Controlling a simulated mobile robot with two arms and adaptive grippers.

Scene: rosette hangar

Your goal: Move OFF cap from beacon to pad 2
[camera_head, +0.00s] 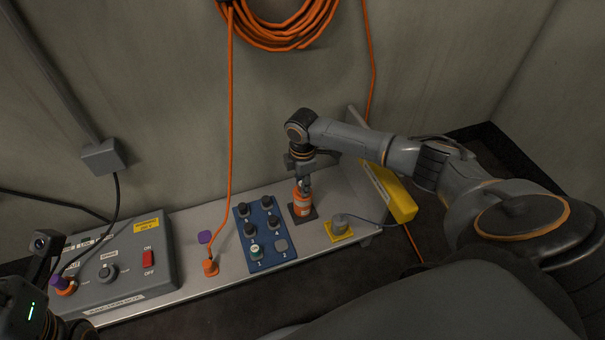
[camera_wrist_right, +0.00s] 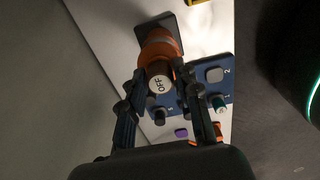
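The orange beacon (camera_head: 302,207) stands on a dark square base on the bench. In the right wrist view, the dark OFF cap (camera_wrist_right: 160,84) with a white lettered face sits at the end of the orange beacon (camera_wrist_right: 160,46). My right gripper (camera_head: 304,184) is over the beacon from above. In the right wrist view its fingers (camera_wrist_right: 160,78) lie on either side of the cap, apart, with small gaps visible. Pad 2 (camera_head: 281,245) is a bare grey square on the blue board (camera_head: 265,265). My left gripper (camera_head: 28,305) is only partly in view at lower left; its fingers are not clear.
The board's other pads bear caps, including a teal one (camera_head: 257,252) on pad 1. An orange plug (camera_head: 210,268) with a cable stands left of the board. A grey control box (camera_head: 150,248) is farther left. A yellow-based connector (camera_head: 339,228) is right of the board.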

